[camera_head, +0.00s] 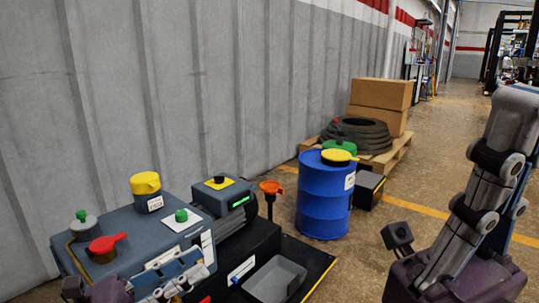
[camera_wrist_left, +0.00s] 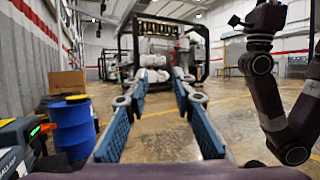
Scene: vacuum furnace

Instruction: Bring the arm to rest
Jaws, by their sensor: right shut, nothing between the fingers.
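My left gripper (camera_head: 183,277) is low at the left of the head view, in front of the grey-blue machine; its base is cut off by the lower edge. In the left wrist view its two blue-padded fingers (camera_wrist_left: 160,82) stand apart with nothing between them. My right gripper (camera_head: 513,103) rises at the right edge of the head view, pointing up, its grey fingers together and empty. It is clear of the barrel and the pallet. In the left wrist view a dark purple arm of mine (camera_wrist_left: 264,75) stands at the right.
The machine (camera_head: 130,243) carries a red-handled valve (camera_head: 106,246) and a yellow-capped part (camera_head: 146,185). A blue barrel (camera_head: 325,200) stands right of it. Behind are a pallet (camera_head: 391,155), a black coil (camera_head: 356,132) and boxes (camera_head: 380,95).

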